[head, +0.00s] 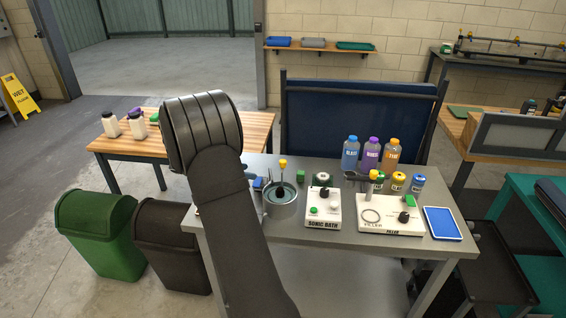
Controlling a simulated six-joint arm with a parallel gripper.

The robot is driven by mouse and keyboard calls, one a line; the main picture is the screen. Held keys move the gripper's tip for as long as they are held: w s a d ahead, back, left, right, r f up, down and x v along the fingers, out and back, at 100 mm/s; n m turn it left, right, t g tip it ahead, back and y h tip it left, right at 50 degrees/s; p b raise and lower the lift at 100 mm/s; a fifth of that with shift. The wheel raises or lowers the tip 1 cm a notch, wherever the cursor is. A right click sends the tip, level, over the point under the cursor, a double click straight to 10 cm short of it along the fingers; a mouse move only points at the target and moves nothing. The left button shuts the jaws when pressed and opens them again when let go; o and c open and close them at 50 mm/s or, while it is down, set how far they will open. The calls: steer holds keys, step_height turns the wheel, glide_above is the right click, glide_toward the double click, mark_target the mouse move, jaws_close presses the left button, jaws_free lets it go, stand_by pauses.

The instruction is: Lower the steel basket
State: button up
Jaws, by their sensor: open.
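A round steel vessel (281,207) stands on the grey table, just right of my arm. An upright piece with a yellow top (283,164) rises from inside it. I cannot tell whether a separate steel basket sits in the vessel, or how high it is. A white control box labelled SONIC BATH (323,209), with a green button and a dark knob, stands right of the vessel. My arm rises through the middle-left of the head view and hides part of the table's left side. I cannot make out my gripper.
A white FILLER unit (390,216), several small jars, three labelled bottles (372,155) and a blue tablet (442,223) crowd the grey table (330,234). A wooden table (112,148) with white bottles stands left. Green (97,232) and dark bins (172,246) stand below.

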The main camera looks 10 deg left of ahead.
mark_target(282, 161)
steer(key=shift+n+t+h, duration=0.4)
steer(key=shift+t+h, duration=0.1)
steer(key=shift+t, duration=0.4)
steer(key=r+x, duration=0.1)
steer(key=x, duration=0.9)
steer(key=w+r+x, duration=0.1)
steer(key=x, duration=0.5)
steer(key=shift+w+d+r, duration=0.1)
steer(key=shift+d+r, duration=0.15)
steer(key=shift+r, duration=0.05)
steer(key=shift+f, duration=0.1)
jaws_close()
